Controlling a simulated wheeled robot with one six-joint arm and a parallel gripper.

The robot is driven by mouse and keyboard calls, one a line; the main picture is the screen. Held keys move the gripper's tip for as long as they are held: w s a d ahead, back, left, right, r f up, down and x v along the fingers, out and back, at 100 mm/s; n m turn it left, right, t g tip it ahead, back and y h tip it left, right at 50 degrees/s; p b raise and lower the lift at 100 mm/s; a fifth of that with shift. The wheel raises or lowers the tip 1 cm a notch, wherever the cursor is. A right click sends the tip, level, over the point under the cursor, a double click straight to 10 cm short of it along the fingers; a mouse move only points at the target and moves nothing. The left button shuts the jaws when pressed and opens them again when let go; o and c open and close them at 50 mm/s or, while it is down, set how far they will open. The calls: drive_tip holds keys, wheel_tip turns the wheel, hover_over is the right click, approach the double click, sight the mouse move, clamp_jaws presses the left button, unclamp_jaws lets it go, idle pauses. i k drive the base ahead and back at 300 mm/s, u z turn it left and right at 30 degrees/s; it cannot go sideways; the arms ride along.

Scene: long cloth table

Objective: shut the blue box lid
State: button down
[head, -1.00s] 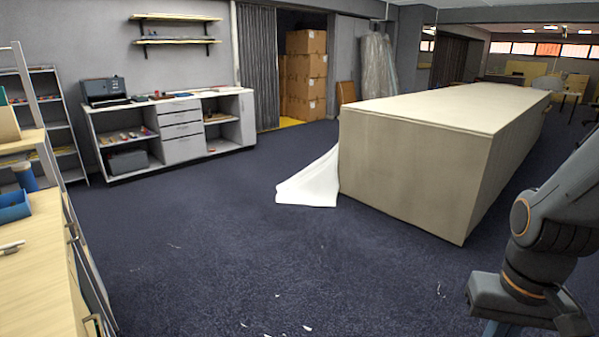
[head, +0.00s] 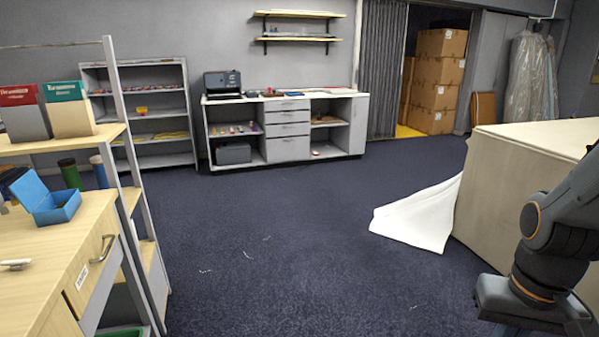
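The blue box (head: 57,208) stands on the light wood bench at the left of the head view. Its lid (head: 30,190) is open, raised and tilted back on the box's left side. My arm shows at the right edge, over the floor and far from the box. The end of my arm is partly out of the picture, and I cannot make out any gripper fingers.
The wood bench (head: 75,262) has a drawer with a handle. A metal-framed shelf (head: 105,135) holds two file boxes. The cloth table (head: 520,140) is at the right, with white cloth (head: 420,215) trailing on the carpet. Open carpet (head: 280,250) lies between.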

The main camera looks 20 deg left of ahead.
sight(29, 190)
drive_tip(key=u, duration=0.75)
drive_tip(key=i, duration=0.95)
drive_tip(key=u, duration=1)
